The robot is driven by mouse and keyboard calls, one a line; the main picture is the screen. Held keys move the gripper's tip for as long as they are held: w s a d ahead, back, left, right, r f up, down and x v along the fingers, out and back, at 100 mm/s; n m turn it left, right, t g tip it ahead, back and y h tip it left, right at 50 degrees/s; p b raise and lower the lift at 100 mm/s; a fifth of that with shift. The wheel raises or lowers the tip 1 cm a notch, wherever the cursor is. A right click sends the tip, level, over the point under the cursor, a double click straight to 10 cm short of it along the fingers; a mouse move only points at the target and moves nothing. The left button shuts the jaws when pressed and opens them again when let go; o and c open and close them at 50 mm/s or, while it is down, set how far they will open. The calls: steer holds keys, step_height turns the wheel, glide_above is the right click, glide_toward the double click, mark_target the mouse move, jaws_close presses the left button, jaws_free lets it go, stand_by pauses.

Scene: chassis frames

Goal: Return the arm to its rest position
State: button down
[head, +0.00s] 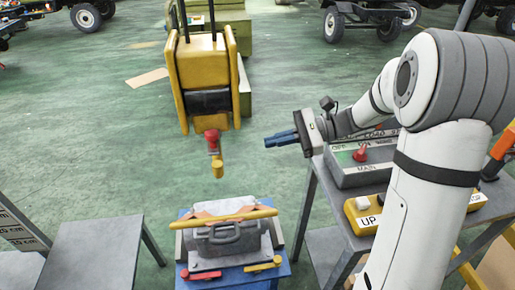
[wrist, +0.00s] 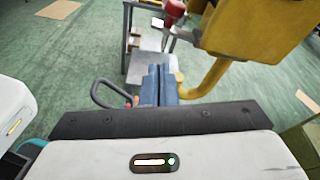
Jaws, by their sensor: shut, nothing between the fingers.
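My gripper (head: 281,139) is shut, with its blue fingers together and nothing between them. In the head view my white arm reaches in from the right, and the fingers point left in mid-air. They are to the right of a yellow machine (head: 204,66) and apart from it. In the wrist view the gripper (wrist: 158,72) shows as two blue fingers side by side, with the yellow machine (wrist: 244,26) beyond at the upper right.
A control box marked MAIN (head: 357,172) and a yellow UP pendant (head: 359,224) lie on a bench beneath my arm. A blue stand (head: 284,272) holds a grey case (head: 226,236) and a yellow bar. A grey table (head: 95,255) is at left. Green floor is open between.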

steer(key=shift+w+d, duration=0.15)
steer(key=shift+d, duration=0.2)
steer(key=s+d+n+t+h, duration=0.3)
steer(key=s+d+n+h, duration=0.3)
steer(key=s, duration=0.3)
steer(key=s+d+f+n+t+h, duration=0.1)
steer(key=s+d+n+t+h, duration=0.1)
steer(key=s+d+n+h, duration=0.4)
steer(key=shift+s+d+f+t+h, duration=0.15)
steer(key=shift+s+d+t+h, duration=0.25)
steer(key=shift+s+d+h, duration=0.9)
steer(key=shift+s+a, duration=0.45)
steer(key=shift+s, duration=0.1)
